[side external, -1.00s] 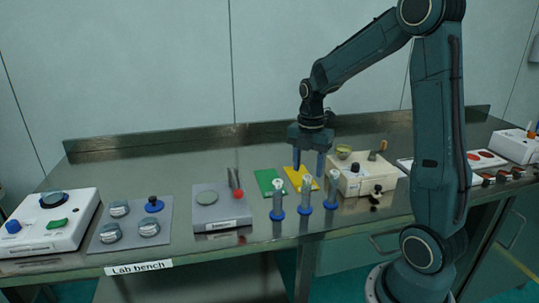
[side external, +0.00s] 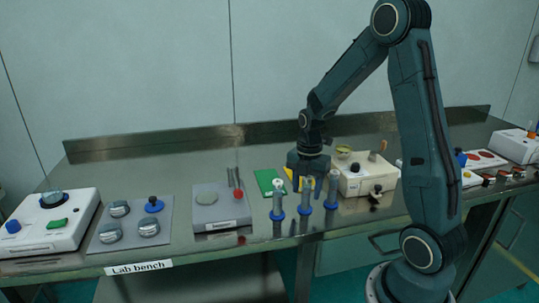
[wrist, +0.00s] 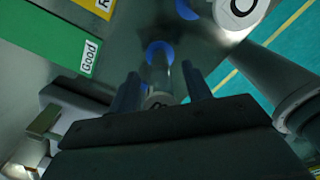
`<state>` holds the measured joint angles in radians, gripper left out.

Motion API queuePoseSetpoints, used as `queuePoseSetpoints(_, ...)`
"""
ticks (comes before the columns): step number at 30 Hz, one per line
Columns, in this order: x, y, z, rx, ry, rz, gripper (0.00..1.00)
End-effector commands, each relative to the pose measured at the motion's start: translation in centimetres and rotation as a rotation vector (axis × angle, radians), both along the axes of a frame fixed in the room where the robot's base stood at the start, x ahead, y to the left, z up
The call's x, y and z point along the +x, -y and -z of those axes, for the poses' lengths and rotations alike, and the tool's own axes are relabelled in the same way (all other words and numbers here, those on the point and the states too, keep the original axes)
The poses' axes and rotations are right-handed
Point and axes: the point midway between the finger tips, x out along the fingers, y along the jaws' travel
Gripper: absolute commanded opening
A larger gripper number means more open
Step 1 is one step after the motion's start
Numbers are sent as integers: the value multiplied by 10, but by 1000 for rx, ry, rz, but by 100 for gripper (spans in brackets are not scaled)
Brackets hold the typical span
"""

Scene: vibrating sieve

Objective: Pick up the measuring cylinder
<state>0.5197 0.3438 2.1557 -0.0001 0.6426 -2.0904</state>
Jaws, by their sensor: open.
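Three clear cylinders with blue bases stand upright near the bench's front edge: a left one (side external: 277,200), a middle one (side external: 304,209) and a right one (side external: 332,191). My gripper (side external: 309,179) is open and low, at the middle cylinder. In the wrist view, a clear cylinder (wrist: 159,75) with a blue base shows between the two fingers of my gripper (wrist: 162,83). Its top is close to the palm. I see gaps at both sides of it. Another blue base (wrist: 187,9) shows at the top of the wrist view.
A green card (side external: 268,182) marked "Good" (wrist: 62,45) and a yellow card (side external: 288,174) lie behind the cylinders. A cream box (side external: 370,185) stands close on the right. A grey device (side external: 213,214) stands on the left. The bench edge is close in front.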

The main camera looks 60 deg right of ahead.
Motion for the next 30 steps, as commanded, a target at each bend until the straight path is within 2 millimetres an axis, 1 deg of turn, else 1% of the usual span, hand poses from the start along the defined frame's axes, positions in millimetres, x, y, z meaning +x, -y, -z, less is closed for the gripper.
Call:
queuePoseSetpoints(1,-1,0,5,2,-3,0,49)
queuePoseSetpoints(3,0,0,10,1,-1,0,49)
queuePoseSetpoints(6,0,0,13,0,-1,0,49)
queuePoseSetpoints(20,0,0,13,0,0,0,49)
queuePoseSetpoints(21,0,0,13,0,0,0,47)
queuePoseSetpoints(23,0,0,13,0,0,0,35)
queuePoseSetpoints(24,0,0,13,0,0,0,28)
queuePoseSetpoints(28,0,0,13,0,0,0,2)
queuePoseSetpoints(30,0,0,13,-1,1,0,0)
